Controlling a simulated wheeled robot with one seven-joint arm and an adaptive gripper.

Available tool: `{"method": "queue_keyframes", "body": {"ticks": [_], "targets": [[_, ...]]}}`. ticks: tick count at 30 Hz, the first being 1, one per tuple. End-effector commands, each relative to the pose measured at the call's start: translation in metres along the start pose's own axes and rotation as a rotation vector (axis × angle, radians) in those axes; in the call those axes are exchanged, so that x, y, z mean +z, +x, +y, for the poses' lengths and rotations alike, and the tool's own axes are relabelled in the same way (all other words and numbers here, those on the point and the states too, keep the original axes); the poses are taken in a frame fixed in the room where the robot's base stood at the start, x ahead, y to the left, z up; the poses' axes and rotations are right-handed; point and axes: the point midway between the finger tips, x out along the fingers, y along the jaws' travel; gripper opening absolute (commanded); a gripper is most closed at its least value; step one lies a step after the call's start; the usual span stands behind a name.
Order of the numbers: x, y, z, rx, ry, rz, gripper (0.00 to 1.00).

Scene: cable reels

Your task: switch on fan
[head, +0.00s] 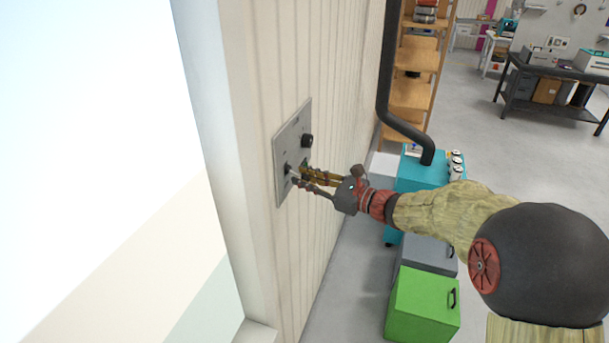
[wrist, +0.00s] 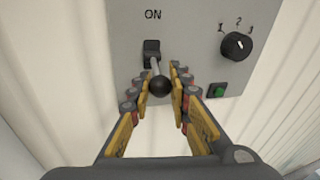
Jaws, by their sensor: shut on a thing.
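A grey control panel (head: 289,142) is fixed to the pale panelled wall; it also fills the top of the wrist view (wrist: 190,20). A toggle lever with a black ball end (wrist: 159,85) comes out of a dark slot below the word "ON". The lever slants down and towards the camera. My gripper (head: 297,174) is at the panel, its fingers (wrist: 160,80) closed in on both sides of the lever near the ball. The contact points are partly hidden. No fan can be made out in either view.
The panel also has a black rotary knob (wrist: 236,46) marked 1, 2, 3 and a small green button (wrist: 217,91), right of the lever. A teal machine (head: 420,172) with a black duct (head: 388,90), a green box (head: 423,305) and a wooden shelf (head: 413,92) stand along the wall.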

Motion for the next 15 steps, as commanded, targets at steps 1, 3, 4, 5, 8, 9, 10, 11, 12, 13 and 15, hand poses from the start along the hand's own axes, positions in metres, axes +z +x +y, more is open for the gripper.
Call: {"method": "queue_keyframes", "body": {"ticks": [1,3,4,5,8,9,10,11,12,13,15], "targets": [[0.008,-0.001,-0.001,0.001,-0.007,0.024,0.0],[0.011,-0.002,-0.002,0.005,-0.018,0.065,0.0],[0.013,-0.002,-0.002,0.007,-0.022,0.084,0.0],[0.014,-0.003,-0.002,0.009,-0.027,0.103,0.0],[0.018,-0.004,-0.003,0.015,-0.045,0.169,0.0],[0.019,-0.004,-0.003,0.018,-0.052,0.195,0.0],[0.021,-0.004,-0.003,0.019,-0.056,0.214,0.0],[0.021,-0.004,-0.004,0.021,-0.062,0.233,0.0],[0.023,-0.004,-0.004,0.023,-0.069,0.257,0.0],[0.024,-0.005,-0.004,0.025,-0.074,0.275,0.0],[0.026,-0.005,-0.004,0.029,-0.084,0.315,0.0]]}}
